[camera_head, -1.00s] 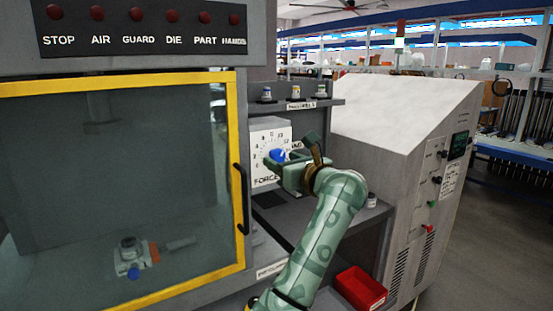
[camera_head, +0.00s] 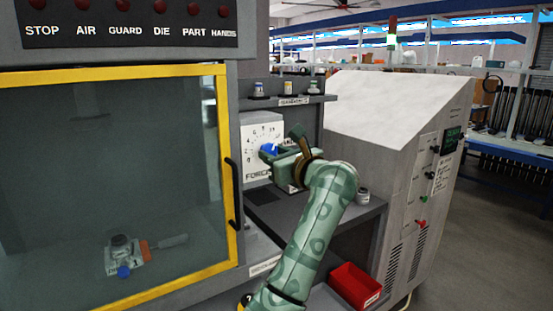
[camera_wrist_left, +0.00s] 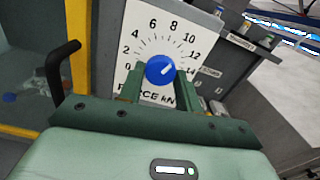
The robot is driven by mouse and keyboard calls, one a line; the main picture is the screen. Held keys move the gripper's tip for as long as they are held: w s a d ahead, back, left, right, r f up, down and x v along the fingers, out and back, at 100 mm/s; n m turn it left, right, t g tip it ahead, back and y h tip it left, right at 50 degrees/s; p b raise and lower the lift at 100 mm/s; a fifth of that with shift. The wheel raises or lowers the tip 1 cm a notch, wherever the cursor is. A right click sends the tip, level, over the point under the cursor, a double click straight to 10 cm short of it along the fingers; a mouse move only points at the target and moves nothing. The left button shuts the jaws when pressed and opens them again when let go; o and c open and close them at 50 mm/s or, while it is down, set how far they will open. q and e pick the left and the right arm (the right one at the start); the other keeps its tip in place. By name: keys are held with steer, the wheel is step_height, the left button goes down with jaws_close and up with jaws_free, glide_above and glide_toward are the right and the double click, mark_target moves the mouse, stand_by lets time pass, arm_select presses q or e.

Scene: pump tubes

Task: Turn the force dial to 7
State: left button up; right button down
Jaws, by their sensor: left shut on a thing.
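The force dial is a round blue knob (camera_wrist_left: 160,70) on a white scale plate (camera_wrist_left: 136,54) with numbers from 0 to 14. A white mark on the knob points to the upper right, roughly towards the 10 to 12 side of the scale. My left gripper (camera_wrist_left: 161,76) has its green fingers on either side of the knob and is shut on it. In the head view the knob (camera_head: 268,150) is partly hidden behind my left gripper (camera_head: 272,155). My right gripper is in neither view.
A yellow-framed guard door (camera_head: 228,150) with a black handle (camera_head: 232,192) stands left of the dial. Small jars (camera_head: 288,88) sit on a shelf above it. Another jar (camera_head: 363,195) stands on the lower ledge. A red bin (camera_head: 355,285) is below, and a grey control cabinet (camera_head: 400,130) to the right.

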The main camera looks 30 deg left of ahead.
arm_select(q)
steer(key=shift+w+f+n+b, duration=0.1)
steer(key=shift+n+b, duration=3.15)
steer(key=shift+n, duration=0.45)
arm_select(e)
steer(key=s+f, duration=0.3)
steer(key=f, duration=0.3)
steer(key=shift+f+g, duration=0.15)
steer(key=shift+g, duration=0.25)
arm_select(q)
steer(key=o, duration=1)
steer(key=shift+d, duration=0.1)
